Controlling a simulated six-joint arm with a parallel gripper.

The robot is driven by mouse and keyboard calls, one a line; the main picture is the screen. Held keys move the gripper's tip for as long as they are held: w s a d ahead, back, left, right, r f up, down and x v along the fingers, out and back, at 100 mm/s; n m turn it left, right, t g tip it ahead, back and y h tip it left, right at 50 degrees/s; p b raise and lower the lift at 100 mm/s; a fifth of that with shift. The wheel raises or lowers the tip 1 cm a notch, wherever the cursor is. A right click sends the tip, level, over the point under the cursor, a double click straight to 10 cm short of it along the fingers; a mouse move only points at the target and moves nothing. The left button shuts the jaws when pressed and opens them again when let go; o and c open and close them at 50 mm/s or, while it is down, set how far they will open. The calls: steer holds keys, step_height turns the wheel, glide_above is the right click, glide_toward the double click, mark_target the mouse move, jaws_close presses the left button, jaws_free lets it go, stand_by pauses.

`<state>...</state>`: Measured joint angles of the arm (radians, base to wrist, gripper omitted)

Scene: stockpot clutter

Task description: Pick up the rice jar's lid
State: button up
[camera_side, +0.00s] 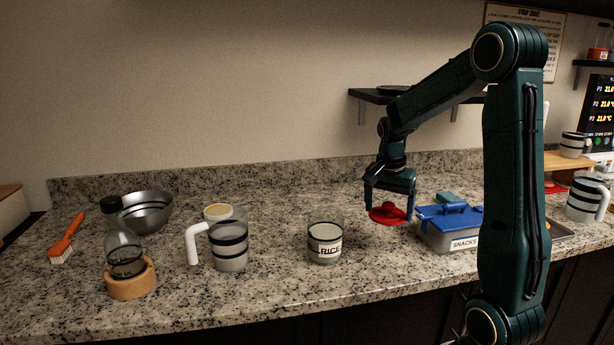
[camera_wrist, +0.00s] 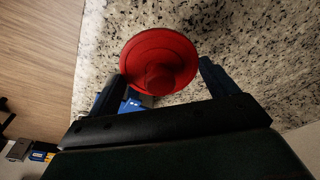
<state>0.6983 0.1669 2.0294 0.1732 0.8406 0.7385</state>
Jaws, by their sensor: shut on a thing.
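The rice jar (camera_side: 325,240) is a clear glass jar labelled RICE, standing upright and uncovered on the counter with pale contents. The lid (camera_side: 388,213) is a red disc with a round knob. My gripper (camera_side: 389,207) is shut on the lid, one finger on each side of it, to the right of the jar and apart from it. In the wrist view the red lid (camera_wrist: 158,55) lies between the two fingers (camera_wrist: 163,82), its knob facing the camera. How high the lid is above the counter is hard to tell.
A container labelled SNACKS (camera_side: 465,244) with a blue lid (camera_side: 450,214) stands close right of my gripper. Left of the jar are a striped pitcher (camera_side: 231,250), a bottle in a wooden holder (camera_side: 132,284), a metal bowl (camera_side: 148,212) and an orange brush (camera_side: 68,238).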

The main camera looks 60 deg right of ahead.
mark_target(388, 204)
step_height(388, 204, up, 10)
steer(key=shift+f, duration=0.15)
stand_by(0.7)
